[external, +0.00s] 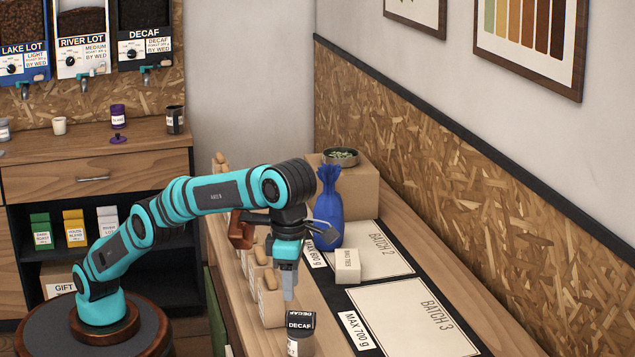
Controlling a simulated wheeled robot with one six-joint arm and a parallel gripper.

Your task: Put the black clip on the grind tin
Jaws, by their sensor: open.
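My gripper (288,290) points down over the near edge of the wooden counter, its jaws open. It is just above and left of a container with a black lid marked DECAF (299,322); I cannot tell whether they touch. I cannot make out a black clip. No tin can be read as the grind tin. On the back cabinet stand a small purple tin (118,117) and a dark tin with a white label (175,120), both far from my gripper.
A blue tied bag (328,208), a white box (347,266) and a cardboard box (353,192) stand farther back. The BATCH 3 mat (410,320) is clear.

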